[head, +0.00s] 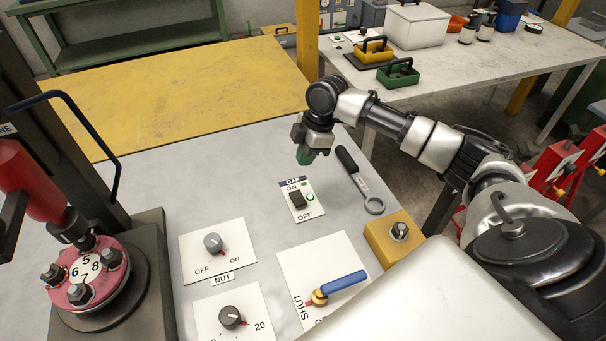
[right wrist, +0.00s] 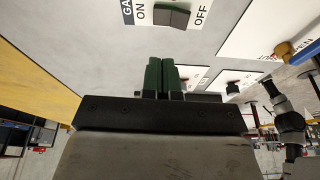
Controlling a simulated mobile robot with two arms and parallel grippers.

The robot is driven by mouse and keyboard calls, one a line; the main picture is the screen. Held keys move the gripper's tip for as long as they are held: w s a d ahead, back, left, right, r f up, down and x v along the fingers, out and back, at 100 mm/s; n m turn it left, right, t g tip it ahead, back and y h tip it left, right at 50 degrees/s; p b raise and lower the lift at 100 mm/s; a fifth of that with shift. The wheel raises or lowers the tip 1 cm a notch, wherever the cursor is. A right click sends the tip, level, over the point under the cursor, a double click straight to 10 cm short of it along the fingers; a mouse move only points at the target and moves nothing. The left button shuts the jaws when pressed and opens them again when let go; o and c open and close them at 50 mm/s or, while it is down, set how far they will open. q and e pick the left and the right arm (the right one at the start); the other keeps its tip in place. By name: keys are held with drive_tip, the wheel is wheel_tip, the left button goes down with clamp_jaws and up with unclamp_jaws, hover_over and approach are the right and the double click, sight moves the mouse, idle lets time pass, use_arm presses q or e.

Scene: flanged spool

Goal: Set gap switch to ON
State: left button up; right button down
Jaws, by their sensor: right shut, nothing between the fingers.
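The gap switch (head: 297,200) is a dark rocker on a small white plate marked GAP, with ON at the upper end and OFF at the lower end. I cannot tell which way the rocker is tipped. The switch also shows at the top of the right wrist view (right wrist: 172,16). My right gripper (head: 304,158) is shut and empty, its green fingertips pointing down above the panel, just beyond the ON end of the plate and apart from it. In the right wrist view the fingers (right wrist: 160,75) are together.
A wrench-like tool (head: 360,182) lies right of the switch, near a yellow box with a knob (head: 399,232). The NUT knob (head: 213,243) and a blue-handled valve (head: 341,285) are nearer. A red flanged spool (head: 86,268) stands at left. Bare panel surrounds the switch plate.

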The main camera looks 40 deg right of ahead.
drive_tip(key=shift+w+v, duration=0.2)
drive_tip(key=shift+v, duration=0.7)
drive_tip(key=shift+w+v, duration=0.25)
drive_tip(key=shift+v, duration=0.65)
drive_tip(key=shift+s+f, duration=0.1)
